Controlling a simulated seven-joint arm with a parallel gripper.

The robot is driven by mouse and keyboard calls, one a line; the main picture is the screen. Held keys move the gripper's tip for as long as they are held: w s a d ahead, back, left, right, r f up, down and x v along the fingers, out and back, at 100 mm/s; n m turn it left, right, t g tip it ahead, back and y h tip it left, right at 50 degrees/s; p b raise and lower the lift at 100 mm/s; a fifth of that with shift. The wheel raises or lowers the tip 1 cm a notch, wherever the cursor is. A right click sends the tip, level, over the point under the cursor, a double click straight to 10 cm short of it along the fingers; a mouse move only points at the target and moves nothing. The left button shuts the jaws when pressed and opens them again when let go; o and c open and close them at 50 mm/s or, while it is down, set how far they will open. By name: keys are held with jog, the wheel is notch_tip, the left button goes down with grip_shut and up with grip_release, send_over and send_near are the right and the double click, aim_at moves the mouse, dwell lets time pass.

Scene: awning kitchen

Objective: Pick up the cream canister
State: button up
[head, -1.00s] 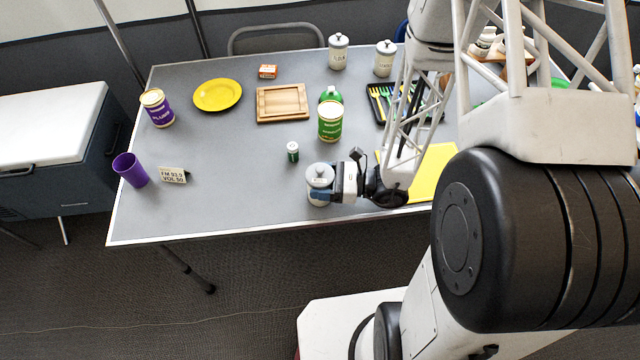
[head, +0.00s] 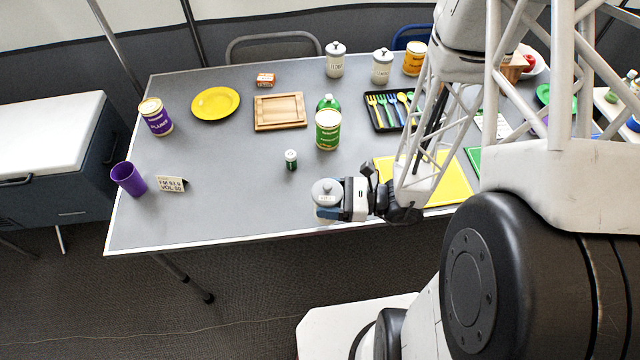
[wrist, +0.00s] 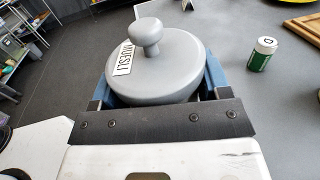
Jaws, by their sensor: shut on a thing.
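The cream canister (head: 326,192) has a grey lid with a round knob. In the wrist view the lid (wrist: 165,68) carries a tag reading MUESLI and fills the space between the blue fingers. My gripper (head: 330,211) is shut on the canister from its right side, with a finger on either side just below the lid. The canister looks upright, near the table's front edge. Its base is hidden, so I cannot tell whether it touches the table.
A yellow mat (head: 452,180) lies to the right. Two similar canisters (head: 335,62) (head: 382,68) stand at the back.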

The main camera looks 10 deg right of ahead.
jog(key=s+d+r, duration=0.1)
jog(key=s+d, duration=0.1)
jog(key=s, duration=0.8)
jog(key=shift+d, duration=0.35)
jog(key=shift+r, duration=0.1)
dwell(0.5)
